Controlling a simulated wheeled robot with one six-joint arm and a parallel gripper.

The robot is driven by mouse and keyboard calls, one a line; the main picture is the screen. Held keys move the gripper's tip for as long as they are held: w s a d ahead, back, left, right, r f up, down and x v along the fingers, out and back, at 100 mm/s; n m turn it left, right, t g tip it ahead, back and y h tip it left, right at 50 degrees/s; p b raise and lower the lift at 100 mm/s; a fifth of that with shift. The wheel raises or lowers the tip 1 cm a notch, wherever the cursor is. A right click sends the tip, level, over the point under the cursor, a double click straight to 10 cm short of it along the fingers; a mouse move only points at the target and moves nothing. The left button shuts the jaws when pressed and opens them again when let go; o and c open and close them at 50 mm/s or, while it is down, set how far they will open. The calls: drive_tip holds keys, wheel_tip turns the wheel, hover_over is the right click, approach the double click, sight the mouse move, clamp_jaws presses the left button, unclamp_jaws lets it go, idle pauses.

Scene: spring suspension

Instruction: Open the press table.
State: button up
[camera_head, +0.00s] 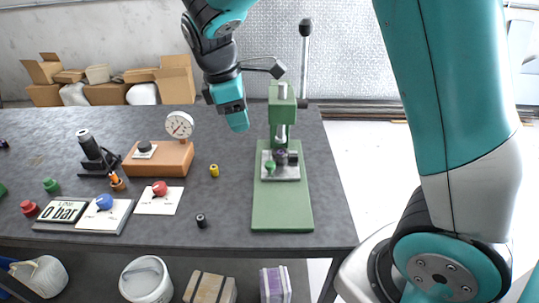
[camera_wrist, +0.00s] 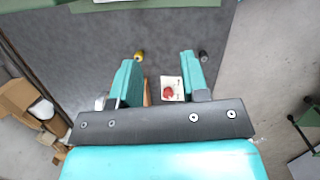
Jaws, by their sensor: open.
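The green press (camera_head: 283,100) stands at the right part of the dark table, with a long green base (camera_head: 282,212) and a black-knobbed lever rising behind it. Its press table (camera_head: 291,175) is a small grey metal plate under the ram, carrying a green knob (camera_head: 270,167) and dark parts beside it. My gripper (camera_head: 236,118) is to the left of the press column, above the table and apart from it. In the wrist view, my gripper (camera_wrist: 160,68) has its two teal fingers spread, with nothing held between them.
A pressure gauge (camera_head: 179,124) on a brown block, a yellow cylinder (camera_head: 214,170), a black cylinder (camera_head: 201,220) and a red knob (camera_head: 159,188) on a white plate lie left of the press. Cardboard boxes (camera_head: 175,80) stand behind. The tabletop just left of the base is mostly clear.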

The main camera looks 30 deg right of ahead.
drive_tip(key=w+d+f+n+g+h, duration=0.1)
drive_tip(key=w+d+f+n+h, duration=0.1)
drive_tip(key=w, duration=0.2)
drive_tip(key=p, duration=0.3)
approach(269, 164)
drive_tip(key=x, duration=0.9)
drive_tip(key=shift+d+r, duration=0.1)
clamp_jaws()
